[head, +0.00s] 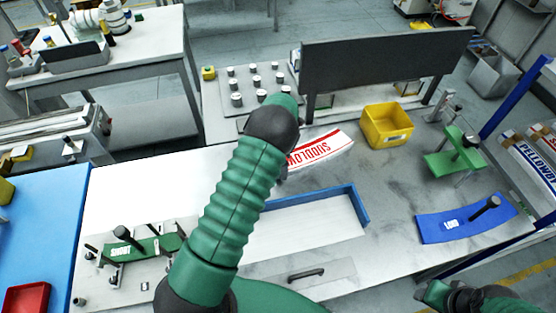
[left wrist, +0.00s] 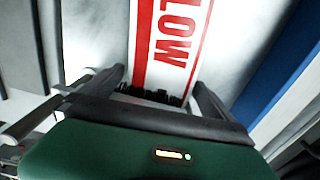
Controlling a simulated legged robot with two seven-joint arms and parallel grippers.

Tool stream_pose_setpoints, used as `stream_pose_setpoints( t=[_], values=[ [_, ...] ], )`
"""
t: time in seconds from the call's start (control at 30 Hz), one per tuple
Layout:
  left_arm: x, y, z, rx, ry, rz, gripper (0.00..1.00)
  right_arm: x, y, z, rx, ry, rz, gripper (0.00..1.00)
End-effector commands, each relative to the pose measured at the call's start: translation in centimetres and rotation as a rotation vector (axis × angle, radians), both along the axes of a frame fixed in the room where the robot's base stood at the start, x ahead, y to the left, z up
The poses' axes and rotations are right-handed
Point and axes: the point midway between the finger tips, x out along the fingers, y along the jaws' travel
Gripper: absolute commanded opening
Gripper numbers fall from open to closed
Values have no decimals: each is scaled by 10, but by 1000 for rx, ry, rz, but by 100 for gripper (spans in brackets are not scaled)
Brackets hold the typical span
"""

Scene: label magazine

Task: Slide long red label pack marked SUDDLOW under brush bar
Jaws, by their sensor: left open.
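The SUDDLOW label pack (head: 335,143) is a long, slightly curved white strip with red lettering and red edging. It lies on the bench behind the blue-edged tray, its left end hidden by my left arm. In the left wrist view the pack (left wrist: 175,45) runs away from the gripper, with "LOW" readable. My left gripper (left wrist: 157,84) is open, its fingers apart on either side of the pack's near end. A dark bristly strip (left wrist: 150,95) crosses between the fingers; I cannot tell whether it is the brush bar. My right gripper (head: 460,298) is at the lower right edge, its jaws unclear.
A blue-edged tray (head: 361,204) lies in front of the pack. A yellow bin (head: 387,126) and a green clamp fixture (head: 453,152) stand right of it. A blue LORD-like pack (head: 466,220) lies front right. A dark upright panel (head: 385,62) stands behind.

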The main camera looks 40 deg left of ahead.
Motion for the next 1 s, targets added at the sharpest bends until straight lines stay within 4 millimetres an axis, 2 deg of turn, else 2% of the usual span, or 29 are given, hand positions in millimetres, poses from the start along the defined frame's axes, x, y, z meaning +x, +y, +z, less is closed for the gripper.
stream_pose_setpoints(
  t=[0.07,0.7,1.0],
  values=[
    [0,1,0,0,0,0,99,0,0,0,0,0,0,47],
    [0,1,0,0,2,1,15,0,0,0,0,0,0,47],
    [-1,3,0,1,2,2,15,0,0,1,0,0,0,47]
  ],
)
